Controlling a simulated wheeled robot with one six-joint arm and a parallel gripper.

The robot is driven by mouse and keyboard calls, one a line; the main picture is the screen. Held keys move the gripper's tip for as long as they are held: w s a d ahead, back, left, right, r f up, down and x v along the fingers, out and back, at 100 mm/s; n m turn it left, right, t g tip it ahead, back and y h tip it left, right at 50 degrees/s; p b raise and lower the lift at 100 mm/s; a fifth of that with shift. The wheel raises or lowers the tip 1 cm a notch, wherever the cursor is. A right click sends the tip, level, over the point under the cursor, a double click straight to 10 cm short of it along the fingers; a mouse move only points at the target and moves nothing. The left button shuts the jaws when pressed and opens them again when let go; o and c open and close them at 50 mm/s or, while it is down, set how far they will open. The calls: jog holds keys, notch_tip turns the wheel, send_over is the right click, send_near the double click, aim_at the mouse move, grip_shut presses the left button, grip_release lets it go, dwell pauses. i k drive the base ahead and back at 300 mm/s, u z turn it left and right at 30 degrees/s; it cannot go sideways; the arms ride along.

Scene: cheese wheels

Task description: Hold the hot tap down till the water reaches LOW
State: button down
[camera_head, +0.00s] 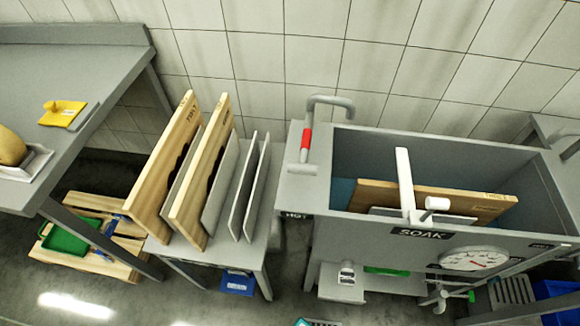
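The soak sink (470,150) is a grey tub at the right, with a SOAK label (422,233) on its front. A grey tap with a red lever sleeve (306,139) stands at its back left corner, above a HOT label (297,216). A small blue patch (342,190) shows inside the tub at the left; I cannot tell the water level or find a LOW mark. A wooden board (450,200) leans inside, behind a white upright bar (404,175). No water stream is visible at the tap. My gripper is not in view.
A round dial (475,259) is on the tub's front. Wooden and grey boards (205,165) stand on a low bench left of the tub. Floor (180,295) is open in front.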

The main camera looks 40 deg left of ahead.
aim_at(302, 168)
jog(key=u, duration=0.25)
jog(key=k, duration=0.55)
jog(key=u, duration=0.55)
jog(key=k, duration=0.8)
jog(key=z, duration=0.4)
jog(key=i, duration=1.85)
jog(key=u, duration=0.95)
